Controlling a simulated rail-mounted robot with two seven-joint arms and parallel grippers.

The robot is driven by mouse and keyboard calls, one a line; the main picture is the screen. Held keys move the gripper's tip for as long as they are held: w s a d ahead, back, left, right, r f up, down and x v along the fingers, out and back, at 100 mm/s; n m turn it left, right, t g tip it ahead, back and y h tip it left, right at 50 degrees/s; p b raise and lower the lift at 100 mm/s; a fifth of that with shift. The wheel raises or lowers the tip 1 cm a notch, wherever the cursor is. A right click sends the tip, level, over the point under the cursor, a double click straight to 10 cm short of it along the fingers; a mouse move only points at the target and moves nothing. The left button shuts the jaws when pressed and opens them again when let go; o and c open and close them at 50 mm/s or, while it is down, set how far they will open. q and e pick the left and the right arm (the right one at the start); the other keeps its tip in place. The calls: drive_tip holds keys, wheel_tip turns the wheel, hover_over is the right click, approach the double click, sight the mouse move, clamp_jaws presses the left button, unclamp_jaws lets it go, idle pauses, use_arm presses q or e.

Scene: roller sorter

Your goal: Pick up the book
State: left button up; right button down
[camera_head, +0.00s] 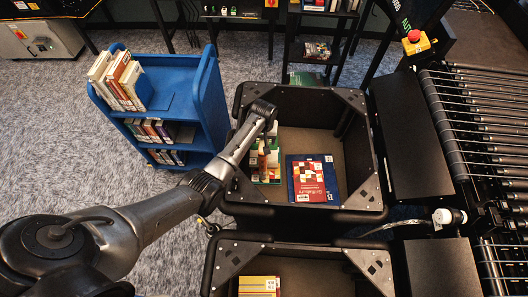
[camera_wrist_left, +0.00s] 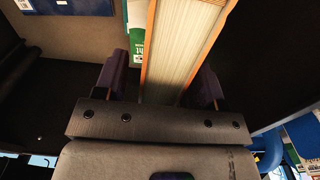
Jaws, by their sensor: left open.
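My left gripper (camera_head: 266,146) reaches down into the upper black bin (camera_head: 345,207) at its left side. In the left wrist view the open gripper (camera_wrist_left: 163,82) has one finger on each side of a thick book (camera_wrist_left: 185,42) with orange cover edges and cream pages. I see no clear contact between the fingers and the book. A green and white book (camera_head: 265,168) lies under the gripper in the head view, partly hidden by it. A red patterned book (camera_head: 308,180) lies on a blue one (camera_head: 333,184) to the right. My right gripper is not in view.
A blue cart (camera_head: 206,95) with books stands left of the bin. A second black bin (camera_head: 225,272) with a yellow book (camera_head: 259,286) is at the front. A roller conveyor (camera_head: 480,130) runs along the right. The bin's upper right floor is bare.

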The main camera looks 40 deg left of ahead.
use_arm(q)
drive_tip(key=shift+f, duration=0.55)
clamp_jaws()
idle(0.5)
